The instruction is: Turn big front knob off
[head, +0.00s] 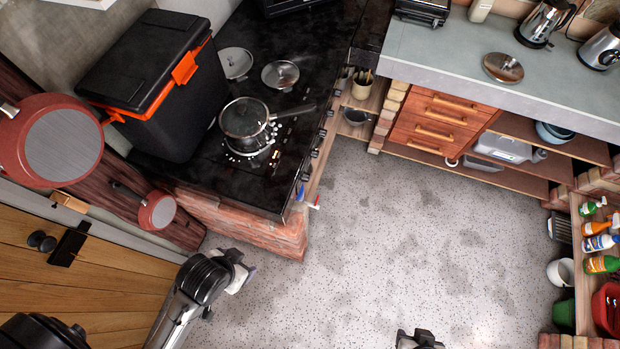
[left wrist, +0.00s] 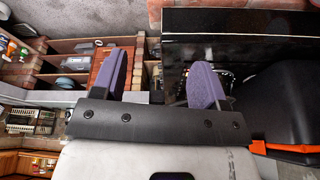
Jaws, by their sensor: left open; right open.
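The black stove (head: 190,185) stands on a brick plinth (head: 235,222). Several small dark knobs (head: 314,152) line its right-hand edge in the head view; which is the big front one, and how each is turned, is too small to tell. A lidded pan (head: 244,117) sits on it, with pale bright spots and an orange glow beside it. My left gripper (head: 240,276) is open over the floor near the plinth, apart from the knobs. Its spread purple fingers (left wrist: 160,82) show empty in the left wrist view. My right gripper (head: 420,339) is open at the bottom edge, partly cut off.
A black box (head: 140,62) with orange latches covers the stove's left part. Two loose lids (head: 281,74) lie behind the pan. Small blue and red-white items (head: 315,204) show at the near stove corner. Red pans (head: 52,140) hang at left. The speckled floor (head: 430,220) is clear.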

